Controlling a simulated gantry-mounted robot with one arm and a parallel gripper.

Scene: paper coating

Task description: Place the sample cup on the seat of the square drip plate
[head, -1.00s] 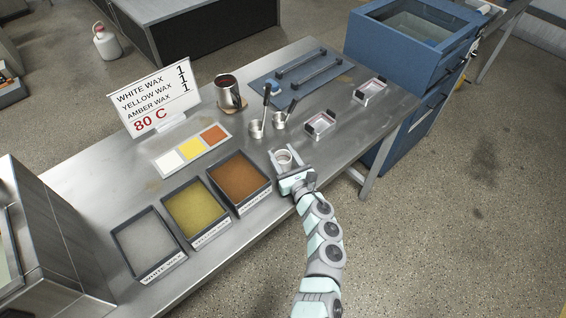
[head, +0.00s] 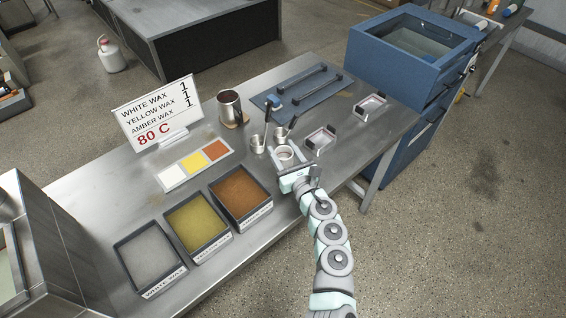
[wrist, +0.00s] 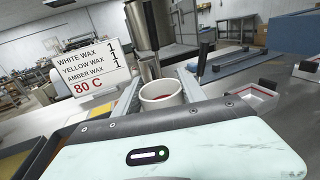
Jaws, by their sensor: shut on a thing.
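The sample cup (head: 285,153) is a small pale cup, held upright between the fingers of my gripper (head: 284,157). Two small square trays with pale rims, a near one (head: 320,139) and a far one (head: 371,107), lie to the right of the cup. I cannot tell which piece is the square drip plate; no seat shows clearly.
A steel pitcher (head: 230,106) stands behind the cup on a tan base. Two ladles (head: 257,144) stand close by. Wax trays, the amber one (head: 240,196) nearest, lie front left. A blue board with rails (head: 271,103) lies behind. Bare table (head: 345,158) shows at right.

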